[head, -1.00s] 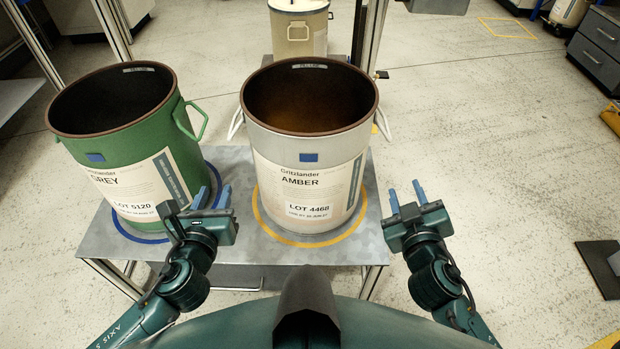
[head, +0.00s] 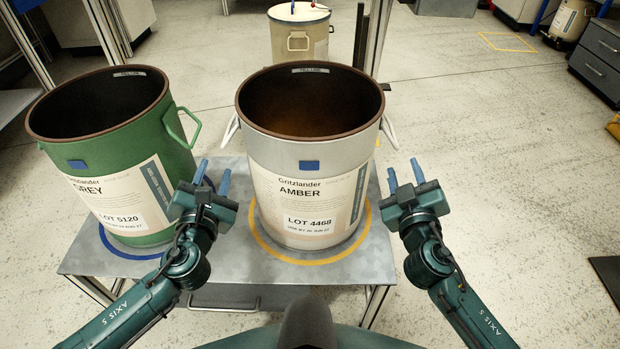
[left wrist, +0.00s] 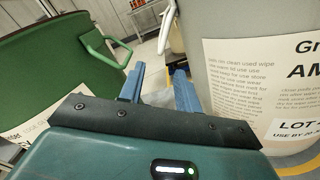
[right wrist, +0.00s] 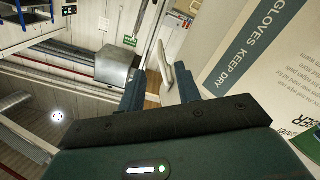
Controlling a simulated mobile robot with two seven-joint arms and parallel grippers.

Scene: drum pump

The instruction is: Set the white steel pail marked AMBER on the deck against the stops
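The white steel pail marked AMBER (head: 310,185) stands upright inside a yellow ring on the grey table. It is open-topped, dark inside, with a white handle on each side. My left gripper (head: 212,176) is open and empty, in the gap between the green pail and the AMBER pail, below the left handle (head: 230,130). My right gripper (head: 404,176) is open, right of the pail and below its right handle (head: 389,132). In the right wrist view that handle (right wrist: 168,70) shows just beyond the fingers. No deck with stops can be made out.
A green pail marked GREY (head: 118,165) stands in a blue ring at the table's left, with its handle (head: 184,126) facing my left gripper. A cream drum (head: 300,38) stands behind the table (head: 215,265). Metal posts (head: 375,40) rise behind.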

